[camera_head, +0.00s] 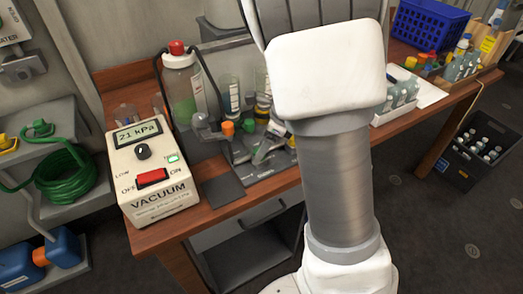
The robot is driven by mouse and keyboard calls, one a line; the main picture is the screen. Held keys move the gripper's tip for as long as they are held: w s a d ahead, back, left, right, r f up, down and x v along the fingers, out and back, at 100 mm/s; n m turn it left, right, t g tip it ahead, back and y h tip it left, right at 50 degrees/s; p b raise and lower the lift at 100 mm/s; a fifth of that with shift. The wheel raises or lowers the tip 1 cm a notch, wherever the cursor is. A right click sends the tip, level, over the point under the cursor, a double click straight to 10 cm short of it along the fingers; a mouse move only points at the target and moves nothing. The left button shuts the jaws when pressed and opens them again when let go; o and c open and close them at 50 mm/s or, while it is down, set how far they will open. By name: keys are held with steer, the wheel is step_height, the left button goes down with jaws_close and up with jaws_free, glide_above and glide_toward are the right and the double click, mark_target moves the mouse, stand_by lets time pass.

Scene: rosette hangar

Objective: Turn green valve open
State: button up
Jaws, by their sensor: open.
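A green valve knob (40,129) sits on a grey ledge at the far left, beside a yellow knob (7,143). A coiled green hose (68,178) hangs just below it. Its handle is too small to tell whether the valve is open or shut. My white and grey arm rises through the middle of the picture, well to the right of the green valve. My gripper does not show.
A white vacuum box (155,175) reading 21 kPa stands on the wooden bench (245,210), beside a red-capped bottle (184,90) and cluttered labware. A blue crate (430,25) is at the back right. A blue container (42,262) stands low left. Dark floor is open at lower right.

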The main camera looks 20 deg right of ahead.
steer(key=shift+f, duration=0.1)
steer(key=shift+c, duration=0.4)
jaws_close()
steer(key=shift+n, duration=0.4)
steer(key=n+g+p, duration=0.1)
steer(key=n, duration=0.2)
steer(key=shift+w+n+g, duration=0.15)
steer(key=shift+n+g, duration=0.25)
steer(key=n+g+p, duration=0.1)
steer(key=n+p, duration=0.1)
steer(key=n, duration=0.2)
steer(key=shift+w+n+g, duration=0.1)
steer(key=shift+n+g, duration=0.2)
steer(key=shift+g, duration=0.1)
steer(key=n+g+p, duration=0.1)
steer(key=n+p, duration=0.1)
steer(key=n, duration=0.2)
steer(key=shift+w, duration=0.15)
steer(key=n, duration=0.2)
steer(key=n+g+h+p, duration=0.1)
steer(key=n, duration=0.1)
steer(key=shift+a+n+g+h, duration=0.1)
steer(key=shift+n+g+h, duration=0.2)
